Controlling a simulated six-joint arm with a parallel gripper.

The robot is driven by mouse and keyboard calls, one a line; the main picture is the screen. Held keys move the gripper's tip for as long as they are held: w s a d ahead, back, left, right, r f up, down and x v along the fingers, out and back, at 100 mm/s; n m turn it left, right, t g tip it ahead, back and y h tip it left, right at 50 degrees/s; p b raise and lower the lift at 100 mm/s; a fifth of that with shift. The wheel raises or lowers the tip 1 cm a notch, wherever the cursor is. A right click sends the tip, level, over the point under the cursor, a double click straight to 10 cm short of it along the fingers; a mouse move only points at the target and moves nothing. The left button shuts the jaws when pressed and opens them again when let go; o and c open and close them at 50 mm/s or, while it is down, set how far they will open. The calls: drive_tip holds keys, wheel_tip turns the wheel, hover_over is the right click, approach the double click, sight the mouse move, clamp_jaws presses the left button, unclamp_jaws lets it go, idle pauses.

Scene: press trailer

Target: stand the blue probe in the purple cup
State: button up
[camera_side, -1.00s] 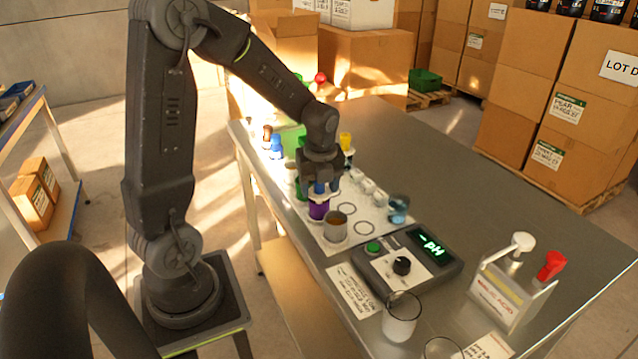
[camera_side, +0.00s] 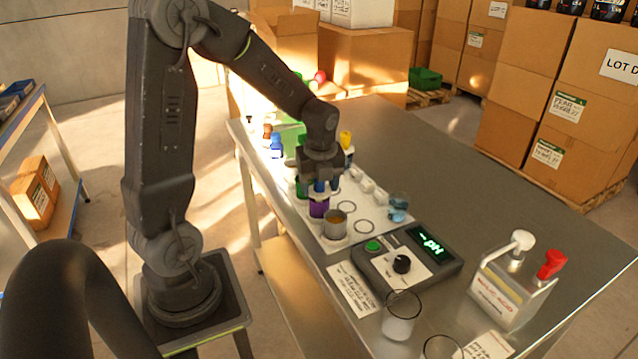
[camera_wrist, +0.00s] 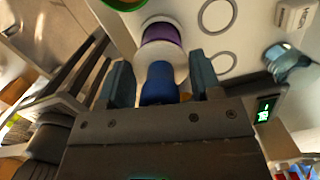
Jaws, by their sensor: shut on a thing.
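The purple cup (camera_side: 319,208) stands on the white mat on the metal table, below my gripper. In the wrist view the purple cup (camera_wrist: 162,35) shows just beyond the fingertips. My gripper (camera_side: 322,188) points down over the cup and is shut on the blue probe. The blue probe (camera_wrist: 159,82) lies between the two fingers in the wrist view (camera_wrist: 160,84), with its lower end toward the cup. A pale disc or rim shows between probe and cup. I cannot tell whether the probe's tip is inside the cup.
A cup of brown liquid (camera_side: 335,226) stands close in front of the purple cup. A blue-tinted beaker (camera_side: 398,208) and the pH meter (camera_side: 408,262) are to the right. Green cups and small bottles stand behind. The white mat (camera_side: 364,214) has empty ringed spots.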

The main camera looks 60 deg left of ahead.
drive_tip(key=shift+f, duration=0.6)
drive_tip(key=o, duration=0.7)
drive_tip(key=shift+c, duration=0.2)
drive_tip(key=shift+s+d+r, duration=0.1)
drive_tip(key=shift+d+r, duration=0.1)
drive_tip(key=shift+r, duration=1.6)
drive_tip(key=shift+w+d+r, duration=0.1)
drive_tip(key=shift+d+r, duration=0.15)
drive_tip(key=shift+r, duration=1.6)
drive_tip(key=shift+s+d+r, duration=0.1)
drive_tip(key=shift+d+r, duration=0.1)
drive_tip(key=shift+r, duration=1.6)
wheel_tip(320, 180, up, 9)
